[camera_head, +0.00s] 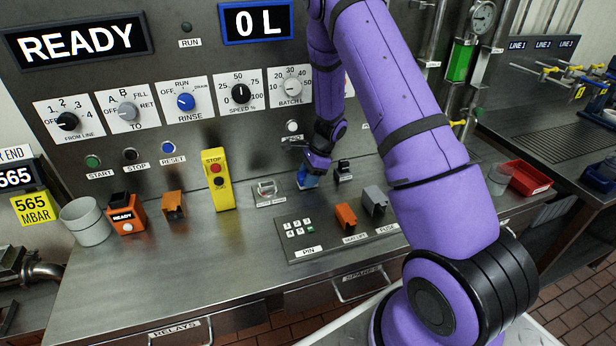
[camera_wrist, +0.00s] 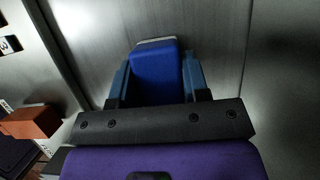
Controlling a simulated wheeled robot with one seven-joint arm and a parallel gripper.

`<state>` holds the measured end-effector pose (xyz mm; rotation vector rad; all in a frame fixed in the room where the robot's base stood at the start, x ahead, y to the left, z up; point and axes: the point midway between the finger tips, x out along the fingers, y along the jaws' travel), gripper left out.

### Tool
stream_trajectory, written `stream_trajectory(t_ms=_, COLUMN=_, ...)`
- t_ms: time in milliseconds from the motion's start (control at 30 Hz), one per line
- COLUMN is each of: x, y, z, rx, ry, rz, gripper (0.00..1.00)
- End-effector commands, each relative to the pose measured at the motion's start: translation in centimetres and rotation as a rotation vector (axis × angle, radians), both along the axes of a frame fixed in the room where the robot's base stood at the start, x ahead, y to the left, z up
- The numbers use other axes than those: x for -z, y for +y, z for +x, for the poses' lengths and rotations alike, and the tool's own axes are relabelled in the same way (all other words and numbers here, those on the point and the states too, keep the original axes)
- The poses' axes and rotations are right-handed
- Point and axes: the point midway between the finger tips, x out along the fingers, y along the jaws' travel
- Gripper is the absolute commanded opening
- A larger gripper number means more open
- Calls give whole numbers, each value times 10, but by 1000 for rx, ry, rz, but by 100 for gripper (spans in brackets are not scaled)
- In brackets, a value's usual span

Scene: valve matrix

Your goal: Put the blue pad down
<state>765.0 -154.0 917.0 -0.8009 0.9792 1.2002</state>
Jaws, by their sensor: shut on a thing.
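The blue pad (camera_head: 309,181) is in my gripper (camera_head: 312,172), low over the steel bench at the foot of the control panel. In the wrist view the blue pad (camera_wrist: 156,72) stands between the two jaws of my gripper (camera_wrist: 157,82), which are shut on it. A pale edge shows at the pad's far end, close to the steel surface. I cannot tell whether the pad touches the bench. My arm hides part of the panel and the bench's right side.
A metering switch (camera_head: 267,189) lies just left of the pad and a black block (camera_head: 343,170) just right. The keypad plate (camera_head: 330,236) with orange and grey blocks is in front. A yellow stop box (camera_head: 217,180) stands further left. The bench front (camera_head: 190,280) is clear.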

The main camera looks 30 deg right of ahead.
Motion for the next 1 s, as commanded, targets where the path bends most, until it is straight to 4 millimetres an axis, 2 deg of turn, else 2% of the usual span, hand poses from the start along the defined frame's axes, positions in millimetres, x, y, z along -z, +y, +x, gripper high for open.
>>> stream_trajectory(t_ms=333, x=3, y=-1, z=0, rx=1, ry=0, rz=-1, gripper=23)
stream_trajectory(t_ms=367, x=3, y=-1, z=0, rx=1, ry=0, rz=-1, gripper=47)
stream_trajectory(t_ms=400, x=3, y=-1, z=0, rx=1, ry=0, rz=-1, gripper=56)
stream_trajectory(t_ms=467, x=3, y=-1, z=0, rx=1, ry=0, rz=-1, gripper=68)
stream_trajectory(t_ms=833, x=4, y=0, z=0, rx=0, ry=0, rz=-1, gripper=68)
stream_trajectory(t_ms=1000, x=-19, y=-10, z=-1, rx=2, ry=-4, rz=-2, gripper=68)
